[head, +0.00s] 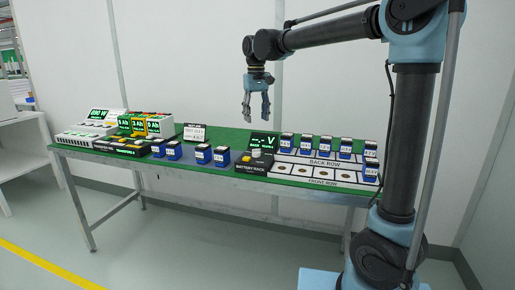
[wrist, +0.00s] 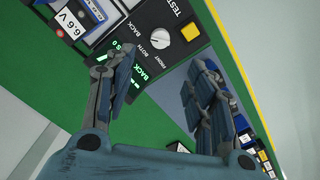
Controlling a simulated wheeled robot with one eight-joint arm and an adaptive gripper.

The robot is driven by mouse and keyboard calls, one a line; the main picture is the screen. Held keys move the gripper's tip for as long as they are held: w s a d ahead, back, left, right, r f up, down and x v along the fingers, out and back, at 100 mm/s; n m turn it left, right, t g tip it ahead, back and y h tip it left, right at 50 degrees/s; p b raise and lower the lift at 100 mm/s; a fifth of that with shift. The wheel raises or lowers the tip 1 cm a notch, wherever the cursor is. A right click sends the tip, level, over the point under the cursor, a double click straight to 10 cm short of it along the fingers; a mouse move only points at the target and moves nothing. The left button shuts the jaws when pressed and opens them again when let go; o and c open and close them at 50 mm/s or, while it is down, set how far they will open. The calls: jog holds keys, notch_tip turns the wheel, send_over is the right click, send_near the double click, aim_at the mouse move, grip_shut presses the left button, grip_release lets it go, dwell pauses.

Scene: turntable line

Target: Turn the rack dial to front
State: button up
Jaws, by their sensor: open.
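The rack dial (wrist: 160,35) is a round pale knob on a black panel, beside the printed words FRONT, BOTH and BACK. Which word it points to is too small to tell. A green-lit display (wrist: 122,62) by the dial shows BACK. In the head view the dial (head: 256,153) sits on the battery rack's control box (head: 252,167), below the display (head: 263,141). My gripper (head: 256,119) is open and empty, pointing down above the table. In the wrist view its fingers (wrist: 163,80) are spread on either side below the dial, apart from it.
A yellow TEST button (wrist: 188,33) sits beside the dial. Several blue batteries (head: 318,144) stand in the rack's back row, with others at its right end. More batteries (head: 204,154) stand left of the control box. The front row (head: 300,182) is mostly empty.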

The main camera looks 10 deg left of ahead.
aim_at(256, 152)
notch_tip(256, 152, down, 13)
jog(key=shift+f, duration=0.1)
dwell(0.4)
jog(key=c, duration=1.1)
